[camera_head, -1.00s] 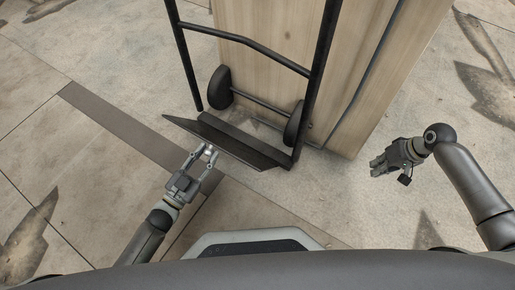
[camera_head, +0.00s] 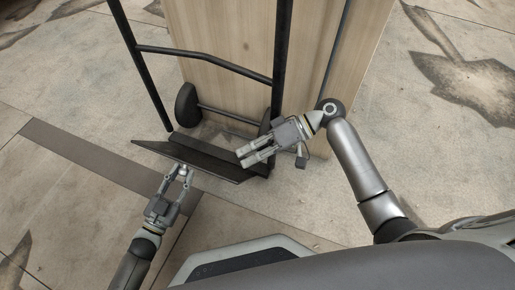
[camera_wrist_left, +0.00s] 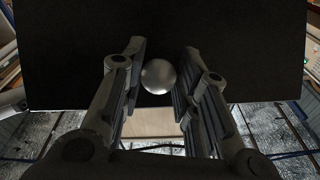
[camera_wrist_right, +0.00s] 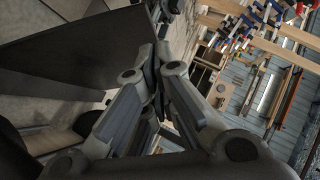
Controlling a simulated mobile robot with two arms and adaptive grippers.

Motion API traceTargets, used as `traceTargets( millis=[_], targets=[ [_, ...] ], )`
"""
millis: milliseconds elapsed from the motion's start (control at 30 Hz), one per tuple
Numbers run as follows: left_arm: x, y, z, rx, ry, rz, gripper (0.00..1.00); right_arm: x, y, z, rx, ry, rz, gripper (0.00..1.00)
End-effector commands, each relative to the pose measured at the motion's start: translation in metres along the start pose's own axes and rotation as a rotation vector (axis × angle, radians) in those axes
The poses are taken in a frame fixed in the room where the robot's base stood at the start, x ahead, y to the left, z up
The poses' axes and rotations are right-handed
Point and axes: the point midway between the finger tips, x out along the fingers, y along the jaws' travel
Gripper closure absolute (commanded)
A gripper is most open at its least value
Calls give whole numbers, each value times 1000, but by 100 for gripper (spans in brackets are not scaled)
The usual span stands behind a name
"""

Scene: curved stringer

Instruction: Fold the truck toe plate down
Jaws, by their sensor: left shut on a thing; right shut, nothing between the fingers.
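The black hand truck (camera_head: 205,57) stands upright, with its dark toe plate (camera_head: 212,168) tilted up at its foot. My left gripper (camera_head: 184,169) is at the near face of the plate. In the left wrist view its fingers are shut on a silver round knob (camera_wrist_left: 158,76) in front of the dark plate (camera_wrist_left: 230,50). My right gripper (camera_head: 243,158) is shut and empty over the right end of the plate. In the right wrist view its tips (camera_wrist_right: 159,62) are together beside the dark plate (camera_wrist_right: 70,55); contact is unclear.
A tall wooden block (camera_head: 230,60) stands behind the truck. The truck's wheel (camera_head: 187,104) shows on the left. A dark strip (camera_head: 75,155) crosses the tiled floor, which is clear on both sides.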

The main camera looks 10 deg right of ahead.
Motion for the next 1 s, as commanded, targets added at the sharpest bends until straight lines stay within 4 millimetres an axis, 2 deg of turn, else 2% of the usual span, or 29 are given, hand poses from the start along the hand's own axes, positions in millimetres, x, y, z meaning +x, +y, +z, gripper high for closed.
traceTargets(
  millis=[33,100,300,767,1000],
  targets=[
    [-1,8,7,1,-21,12,100,11,0,1,1,0,-3,100],
    [-1,8,7,1,-21,12,100,22,1,1,1,0,-2,100],
    [-2,8,7,1,-21,12,100,45,1,1,2,0,0,100],
    [-2,8,8,0,-21,12,100,51,2,2,0,-1,5,100],
    [-1,8,7,0,-20,11,100,61,0,12,-40,-3,45,100]
  ],
)
